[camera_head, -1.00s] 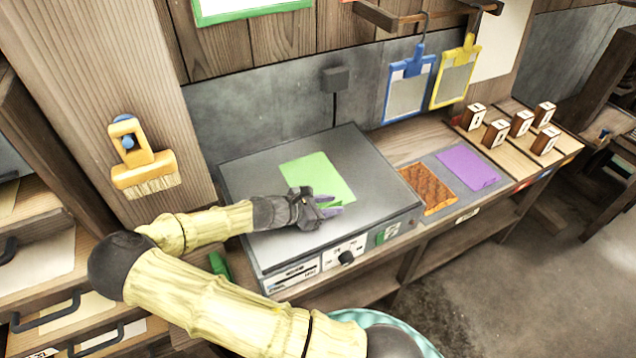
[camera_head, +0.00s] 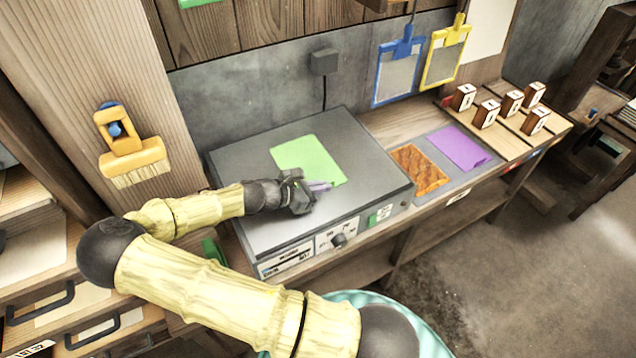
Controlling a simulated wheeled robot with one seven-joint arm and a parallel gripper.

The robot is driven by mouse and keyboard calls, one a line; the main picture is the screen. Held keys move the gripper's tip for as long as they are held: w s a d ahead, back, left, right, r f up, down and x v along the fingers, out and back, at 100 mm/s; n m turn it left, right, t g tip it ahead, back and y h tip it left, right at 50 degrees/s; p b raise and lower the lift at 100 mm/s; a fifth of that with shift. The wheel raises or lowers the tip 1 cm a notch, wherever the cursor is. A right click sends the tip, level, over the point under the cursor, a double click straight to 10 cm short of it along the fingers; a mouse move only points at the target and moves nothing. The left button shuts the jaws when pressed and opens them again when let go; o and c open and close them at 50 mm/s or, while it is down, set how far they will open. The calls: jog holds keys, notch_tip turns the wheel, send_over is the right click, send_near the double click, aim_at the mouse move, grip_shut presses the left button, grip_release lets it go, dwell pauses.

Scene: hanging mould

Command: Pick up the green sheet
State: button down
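The green sheet (camera_head: 305,157) lies flat on the grey top of a box-shaped machine (camera_head: 365,165). My gripper (camera_head: 320,186) is at the sheet's near right corner, with its purple-grey fingers pointing right. The fingertips overlap the sheet's near edge in this view. I cannot tell whether they touch it or are just above it. The fingers look close together, but they are too small to show whether they are shut or have the edge between them.
An orange textured sheet (camera_head: 419,170) and a purple sheet (camera_head: 459,147) lie on a grey mat to the right. Several wooden blocks (camera_head: 487,113) stand beyond. Blue (camera_head: 399,72) and yellow (camera_head: 446,55) frames hang above. A brush (camera_head: 130,150) hangs on the left post.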

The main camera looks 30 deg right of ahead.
notch_tip(320, 180, up, 9)
jog(key=shift+r+b, duration=0.2)
jog(key=shift+b, duration=0.1)
